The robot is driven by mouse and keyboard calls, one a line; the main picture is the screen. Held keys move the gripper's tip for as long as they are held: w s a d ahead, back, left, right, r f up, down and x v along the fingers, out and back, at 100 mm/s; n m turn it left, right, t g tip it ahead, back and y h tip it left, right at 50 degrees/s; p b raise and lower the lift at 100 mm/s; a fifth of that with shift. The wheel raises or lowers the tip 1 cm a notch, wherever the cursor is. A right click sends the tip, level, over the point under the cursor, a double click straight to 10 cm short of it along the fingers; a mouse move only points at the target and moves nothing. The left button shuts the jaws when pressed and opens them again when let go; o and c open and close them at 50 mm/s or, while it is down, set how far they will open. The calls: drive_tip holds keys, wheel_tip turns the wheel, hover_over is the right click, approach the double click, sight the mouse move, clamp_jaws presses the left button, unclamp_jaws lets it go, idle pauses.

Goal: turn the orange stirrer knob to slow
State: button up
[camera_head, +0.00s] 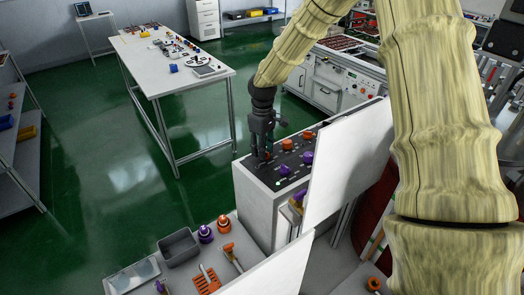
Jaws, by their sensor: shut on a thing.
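A dark control panel (298,163) tops a white cabinet near the middle of the head view. Two orange knobs (287,145) and two purple knobs (308,157) show on it. My gripper (264,157) points down at the panel's left end, left of these knobs. It is shut on a small reddish-orange knob (267,156), mostly hidden by the fingers. The labels are too small to read, so I cannot tell which setting the knob points to or which knob is the stirrer.
A pale upright board (348,163) stands just right of the panel. In front, a bench holds a grey bin (178,247), purple and orange round items (205,233) and tools. A long white table (165,62) stands behind left. Green floor (110,150) is clear on the left.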

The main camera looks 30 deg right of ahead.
drive_tip(key=shift+w+d+r+m+h+b, duration=0.1)
drive_tip(key=shift+m+h+b, duration=0.1)
drive_tip(key=shift+m, duration=0.75)
drive_tip(key=shift+d+r+m+h+b, duration=0.1)
drive_tip(key=shift+m+b, duration=0.1)
drive_tip(key=shift+m, duration=0.75)
drive_tip(key=o, duration=0.7)
drive_tip(key=shift+f, duration=0.1)
wheel_tip(320, 180, up, 12)
drive_tip(key=shift+w, duration=0.15)
